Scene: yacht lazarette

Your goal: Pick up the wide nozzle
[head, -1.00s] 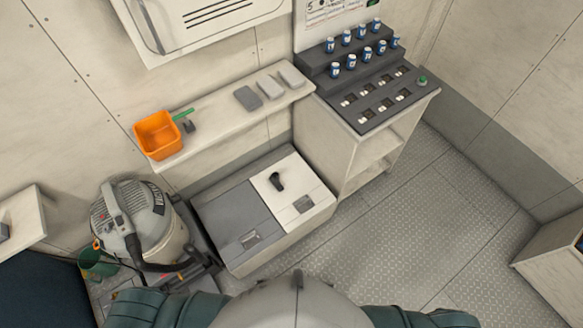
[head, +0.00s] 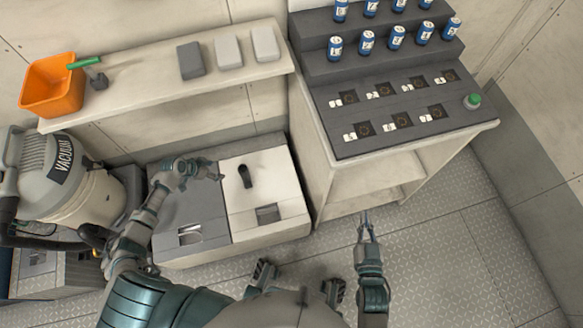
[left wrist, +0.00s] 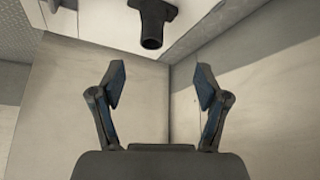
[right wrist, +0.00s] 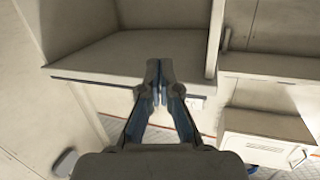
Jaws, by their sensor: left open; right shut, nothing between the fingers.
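The wide nozzle, a small black fitting (head: 245,176), sits on the white right-hand lid (head: 262,196) of the low two-part locker. It also shows at the top of the left wrist view (left wrist: 152,24), beyond my open fingers. My left gripper (head: 212,170) is open and empty, just left of the nozzle in the head view and apart from it. In the left wrist view its two fingers (left wrist: 160,82) are spread with nothing between them. My right gripper (head: 365,218) is shut and empty, in front of the shelf cabinet. Its fingertips meet in the right wrist view (right wrist: 160,68).
A grey vacuum (head: 75,190) stands left of the locker. A cabinet (head: 312,160) with blue cans (head: 366,42) stands right. The floor (head: 440,255) at right is clear.

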